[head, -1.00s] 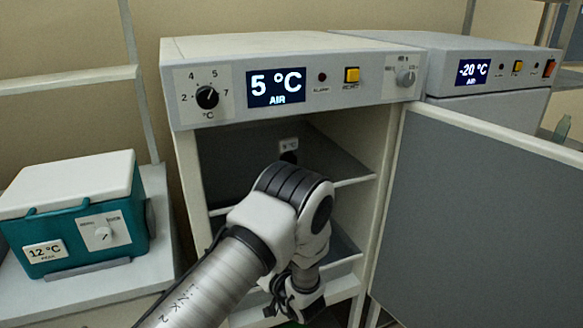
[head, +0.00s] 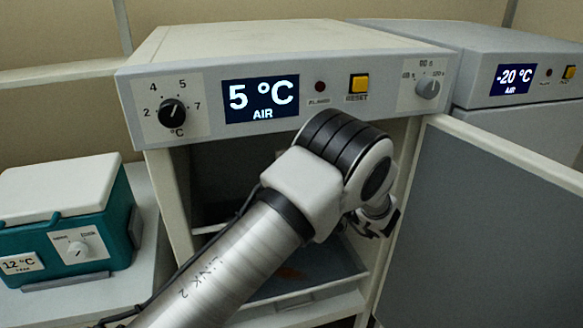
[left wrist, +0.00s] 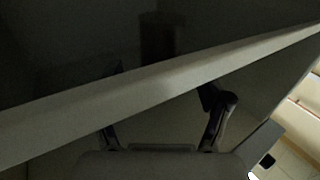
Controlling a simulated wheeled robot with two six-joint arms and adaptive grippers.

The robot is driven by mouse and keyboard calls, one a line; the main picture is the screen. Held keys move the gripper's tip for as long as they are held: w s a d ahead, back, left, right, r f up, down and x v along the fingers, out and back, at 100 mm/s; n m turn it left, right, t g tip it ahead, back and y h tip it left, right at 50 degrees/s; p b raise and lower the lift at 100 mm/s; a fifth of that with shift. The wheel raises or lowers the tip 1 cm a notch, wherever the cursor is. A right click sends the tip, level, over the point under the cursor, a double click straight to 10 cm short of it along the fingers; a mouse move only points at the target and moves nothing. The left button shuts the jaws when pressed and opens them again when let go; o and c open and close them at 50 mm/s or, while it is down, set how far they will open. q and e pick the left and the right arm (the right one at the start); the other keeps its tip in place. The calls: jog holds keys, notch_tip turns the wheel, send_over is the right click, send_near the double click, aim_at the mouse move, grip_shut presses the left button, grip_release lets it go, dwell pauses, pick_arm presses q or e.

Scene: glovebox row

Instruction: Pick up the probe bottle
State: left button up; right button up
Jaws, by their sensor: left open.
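My left gripper (left wrist: 160,92) is open and empty in the left wrist view, its two dark fingers apart below a pale shelf edge (left wrist: 60,116). In the head view the gripper (head: 376,216) is mostly hidden behind my own forearm, at the right side of the open cabinet. A dark upright shape (left wrist: 157,38) stands beyond the shelf edge in the left wrist view; it is too dark to tell whether it is the probe bottle. No probe bottle is clearly visible in the head view, where my arm covers much of the interior. My right gripper is not in view.
The 5 °C cabinet (head: 190,75) stands open, its door (head: 490,230) swung out to the right. A lower shelf (head: 270,292) shows below my arm. A teal cool box (head: 88,240) stands left, a -20 °C unit (head: 540,100) right.

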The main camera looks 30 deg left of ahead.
pick_arm(q)
jog(key=shift+s+a+r+p, duration=0.15)
jog(key=shift+s+a, duration=0.05)
jog(key=shift+a, duration=0.25)
jog(key=shift+s+a+r+p, duration=0.1)
jog(key=shift+s+a+p, duration=0.05)
jog(key=shift+a, duration=0.3)
jog(key=a, duration=0.1)
jog(key=w+a+f, duration=0.1)
jog(key=shift+a+p, duration=0.35)
jog(key=shift+w+a+f, duration=0.1)
jog(key=shift+w+a, duration=0.1)
jog(key=shift+w, duration=0.1)
jog(key=shift+s, duration=0.15)
jog(key=shift+c, duration=0.3)
jog(key=shift+s+d+r, duration=0.1)
jog(key=shift+r, duration=0.1)
jog(key=c, duration=1.2)
jog(key=shift+c, duration=0.2)
